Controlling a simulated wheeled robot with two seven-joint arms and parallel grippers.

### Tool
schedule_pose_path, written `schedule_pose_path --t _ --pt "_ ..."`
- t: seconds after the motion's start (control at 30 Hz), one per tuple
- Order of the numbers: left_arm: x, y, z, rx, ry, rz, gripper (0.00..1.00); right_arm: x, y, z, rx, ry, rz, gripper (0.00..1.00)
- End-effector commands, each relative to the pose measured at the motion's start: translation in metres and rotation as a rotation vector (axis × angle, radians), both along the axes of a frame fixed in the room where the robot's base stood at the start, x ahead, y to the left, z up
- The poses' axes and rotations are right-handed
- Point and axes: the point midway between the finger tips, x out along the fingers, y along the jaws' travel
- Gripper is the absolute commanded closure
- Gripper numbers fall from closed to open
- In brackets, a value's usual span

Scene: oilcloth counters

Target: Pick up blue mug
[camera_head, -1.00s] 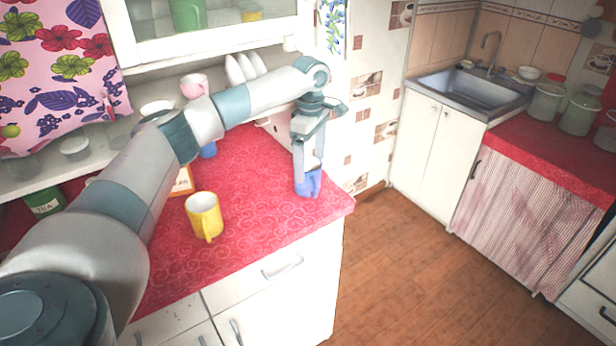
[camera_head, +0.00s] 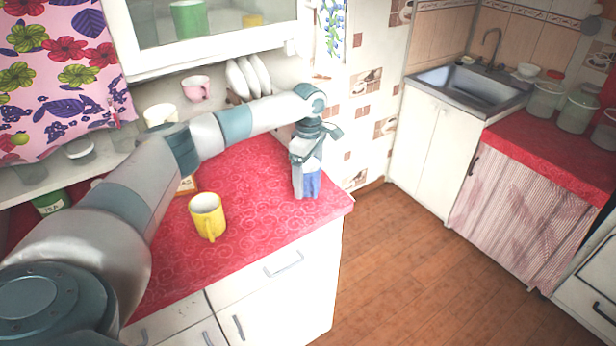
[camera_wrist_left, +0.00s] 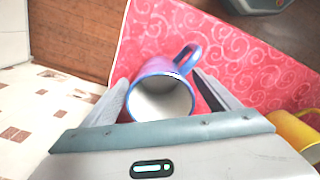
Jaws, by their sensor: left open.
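The blue mug (camera_head: 312,184) stands on the red counter near its right corner, partly hidden by my left gripper. In the left wrist view I look down into the white inside of the blue mug (camera_wrist_left: 160,98), with its handle pointing up and right. My left gripper (camera_head: 306,190) points down at the mug. It is open, with one finger on each side of the mug in the left wrist view (camera_wrist_left: 162,82). I cannot tell if the fingers touch it. My right gripper is not in view.
A yellow mug (camera_head: 207,216) stands on the red counter (camera_head: 260,228) to the left. White plates (camera_head: 248,76) and a pink cup (camera_head: 196,88) are on the shelf behind my arm. Bare counter lies between the two mugs. The counter edge is just right of the blue mug.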

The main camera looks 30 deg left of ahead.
Motion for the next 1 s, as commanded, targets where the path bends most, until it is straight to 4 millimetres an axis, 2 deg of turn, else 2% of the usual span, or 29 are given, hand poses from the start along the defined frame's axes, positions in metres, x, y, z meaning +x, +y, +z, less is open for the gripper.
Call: schedule_pose_path --t 0.43,0.47,0.67,1.0 --pt "0.0002 -0.0003 -0.0004 0.000 0.000 -0.001 0.18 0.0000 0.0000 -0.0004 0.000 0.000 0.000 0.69" --pt "0.0002 -0.0003 -0.0004 0.000 0.000 -0.001 0.23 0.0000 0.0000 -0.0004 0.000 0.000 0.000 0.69" --pt "0.0002 -0.0003 -0.0003 0.000 0.000 -0.001 0.71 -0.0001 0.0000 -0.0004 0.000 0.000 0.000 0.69" --pt "0.0008 -0.0003 0.0020 -0.001 -0.002 -0.001 0.71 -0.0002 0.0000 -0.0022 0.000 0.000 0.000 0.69"
